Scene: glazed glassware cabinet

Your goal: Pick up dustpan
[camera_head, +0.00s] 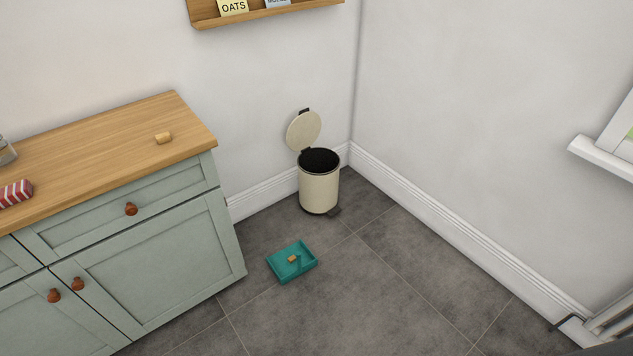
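A teal dustpan (301,268) lies flat on the grey tiled floor, to the right of the cabinet and in front of the bin. A small tan piece (292,259), like a cork, lies in it. Its handle is hard to make out from this angle. Neither of my grippers can be made out in the head view.
A cream pedal bin (319,190) stands in the wall corner with its lid open. A green cabinet (150,262) with a wooden top (110,135) is at left. Another cork-like piece (163,138) lies on the top. Floor right of the dustpan is clear.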

